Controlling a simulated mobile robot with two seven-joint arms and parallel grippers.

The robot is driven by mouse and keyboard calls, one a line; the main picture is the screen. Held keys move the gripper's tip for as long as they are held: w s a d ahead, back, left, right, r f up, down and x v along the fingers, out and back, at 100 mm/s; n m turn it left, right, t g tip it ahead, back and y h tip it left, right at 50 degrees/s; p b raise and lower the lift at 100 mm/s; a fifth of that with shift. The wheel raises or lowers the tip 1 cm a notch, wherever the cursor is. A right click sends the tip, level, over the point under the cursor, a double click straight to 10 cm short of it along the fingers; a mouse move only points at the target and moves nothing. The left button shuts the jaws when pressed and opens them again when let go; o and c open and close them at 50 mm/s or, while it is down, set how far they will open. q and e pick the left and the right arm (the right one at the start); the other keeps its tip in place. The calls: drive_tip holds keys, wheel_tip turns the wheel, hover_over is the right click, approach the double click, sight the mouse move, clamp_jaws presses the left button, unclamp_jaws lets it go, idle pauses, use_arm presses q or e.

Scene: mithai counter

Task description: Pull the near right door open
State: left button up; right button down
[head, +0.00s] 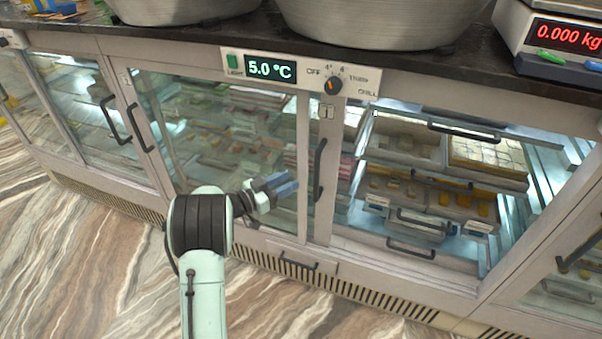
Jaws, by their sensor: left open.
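A glass-fronted display counter runs across the head view. A framed glass door (218,150) stands in its middle, looking closed. A dark upright handle (319,170) is on the frame at this door's right side, beside the right bay. I cannot tell which panel it belongs to, or which door is the near right one. My left gripper (282,186) is open and empty in front of the middle door's lower right part. It is left of and slightly below the upright handle, and appears apart from it. My right gripper is out of view.
The right bay shows trays of sweets (487,156) and several dark horizontal handles. Two more upright handles are at the left. A control panel (300,76) reads 5.0 °C. Metal bowls and a scale (555,40) stand on the dark countertop. The marbled floor (90,270) is clear.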

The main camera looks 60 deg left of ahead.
use_arm(q)
drive_tip(key=shift+s, duration=1.25)
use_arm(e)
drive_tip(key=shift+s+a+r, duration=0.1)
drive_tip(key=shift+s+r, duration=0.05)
